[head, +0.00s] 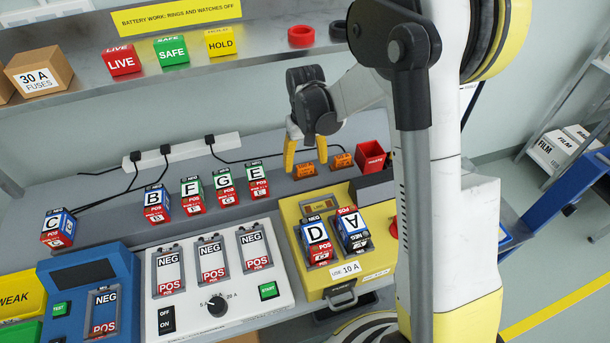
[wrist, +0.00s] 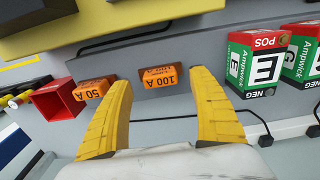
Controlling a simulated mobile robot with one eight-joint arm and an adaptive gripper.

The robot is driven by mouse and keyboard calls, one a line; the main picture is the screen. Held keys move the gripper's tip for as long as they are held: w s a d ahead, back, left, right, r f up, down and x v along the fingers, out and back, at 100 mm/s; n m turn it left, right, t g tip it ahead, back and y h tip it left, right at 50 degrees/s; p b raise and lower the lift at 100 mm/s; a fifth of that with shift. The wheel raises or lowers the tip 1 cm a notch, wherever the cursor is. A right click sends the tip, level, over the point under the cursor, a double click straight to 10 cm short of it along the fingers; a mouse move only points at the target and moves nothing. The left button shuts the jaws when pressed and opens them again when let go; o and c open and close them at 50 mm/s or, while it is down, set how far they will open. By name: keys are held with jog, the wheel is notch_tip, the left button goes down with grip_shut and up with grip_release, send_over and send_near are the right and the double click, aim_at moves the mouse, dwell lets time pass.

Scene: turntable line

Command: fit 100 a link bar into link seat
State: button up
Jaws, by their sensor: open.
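The orange 100 A link bar (wrist: 160,76) lies on the grey bench, and in the head view (head: 304,170) it is beside block E. My gripper (head: 306,164) is open and empty; in the wrist view its yellow fingers (wrist: 160,84) spread to either side of the 100 A bar, which lies beyond the tips, apparently untouched. A similar orange 50 A bar (wrist: 92,88) lies beside it, also in the head view (head: 341,160). The link seat (head: 318,206) seems to be the small LINK-labelled recess on top of the yellow unit (head: 290,218); its inside is too small to tell.
Batteries D (head: 316,236) and A (head: 352,226) sit on the yellow unit. Block E (head: 256,182) stands left of the bars, and a red bin (head: 371,156) stands right. A power strip (head: 185,151) and cables run behind. A shelf (head: 180,65) hangs above.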

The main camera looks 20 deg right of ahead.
notch_tip(320, 180, down, 3)
jog(key=shift+r+b, duration=0.1)
jog(key=shift+b, duration=0.2)
jog(key=c, duration=1.5)
jog(key=shift+r, duration=0.1)
